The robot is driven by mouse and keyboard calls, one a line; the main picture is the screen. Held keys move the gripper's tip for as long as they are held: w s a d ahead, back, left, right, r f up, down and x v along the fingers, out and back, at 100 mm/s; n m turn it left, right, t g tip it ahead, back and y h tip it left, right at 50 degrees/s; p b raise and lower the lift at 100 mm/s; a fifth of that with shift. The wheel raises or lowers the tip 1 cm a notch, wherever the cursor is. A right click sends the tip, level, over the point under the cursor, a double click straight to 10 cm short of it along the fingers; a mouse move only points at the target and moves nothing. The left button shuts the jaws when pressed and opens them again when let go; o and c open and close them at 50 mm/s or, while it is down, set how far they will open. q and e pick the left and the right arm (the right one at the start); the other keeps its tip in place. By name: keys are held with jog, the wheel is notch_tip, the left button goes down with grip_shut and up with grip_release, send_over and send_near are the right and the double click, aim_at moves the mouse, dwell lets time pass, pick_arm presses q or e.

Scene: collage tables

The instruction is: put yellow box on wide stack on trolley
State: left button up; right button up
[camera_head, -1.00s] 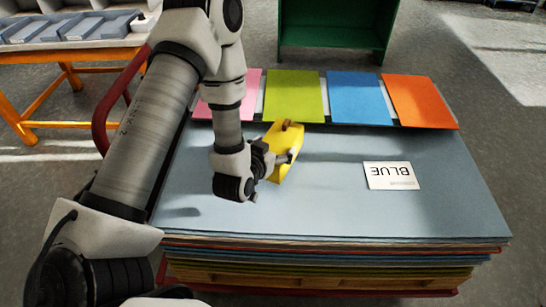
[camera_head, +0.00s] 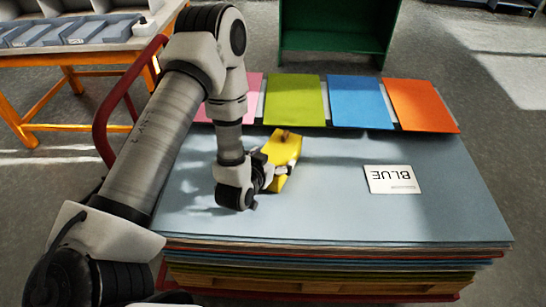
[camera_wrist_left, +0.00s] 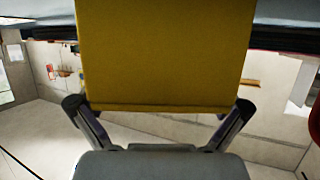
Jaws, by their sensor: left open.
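The yellow box (camera_head: 290,152) is at the left-middle of the wide stack (camera_head: 340,215), over its blue-grey top sheet. It looks upright and turned at an angle; its lower edge seems to meet the sheet, but the contact is partly hidden. My left gripper (camera_head: 284,153) is open around the box, one finger at the far side and one at the near side. In the left wrist view the box (camera_wrist_left: 165,55) fills the middle between the spread fingers. Whether the fingers touch it I cannot tell. My right gripper is not in view.
A white card marked BLUE (camera_head: 393,180) lies right of the box. Pink, green (camera_head: 295,100), blue (camera_head: 360,101) and orange (camera_head: 421,105) sheets lie along the far edge. A red trolley handle (camera_head: 105,125) rises at left. The stack's right side is free.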

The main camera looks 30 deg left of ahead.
pick_arm(q)
jog(key=shift+r, duration=0.15)
jog(key=p+v, duration=0.7)
jog(key=v, duration=0.5)
jog(key=shift+p, duration=0.35)
